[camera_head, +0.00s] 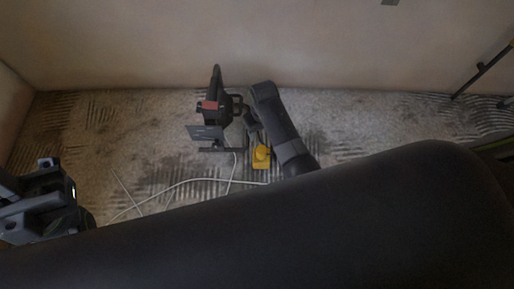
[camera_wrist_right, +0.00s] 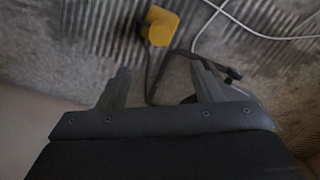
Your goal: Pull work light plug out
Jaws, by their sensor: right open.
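A yellow block (camera_head: 261,156), which looks like the plug or its socket, lies on the floor in the head view. It also shows at the top of the right wrist view (camera_wrist_right: 160,25), with a dark cord running from it down between my fingers. My right gripper (camera_wrist_right: 158,78) is open, its two fingers apart and pointing at the yellow block, short of it. In the head view my right gripper (camera_head: 252,124) is small and dark. A dark stand with a red part (camera_head: 210,105), probably the work light, stands just left of it. My left gripper (camera_head: 45,200) is at the left edge; its jaws are unclear.
A thin white cable (camera_head: 195,181) winds over the stained floor, and part of it shows in the wrist view (camera_wrist_right: 245,27). A plaster wall (camera_head: 150,45) closes off the back. A dark pole (camera_head: 482,70) leans at the right. The floor at left (camera_head: 75,130) is mostly clear.

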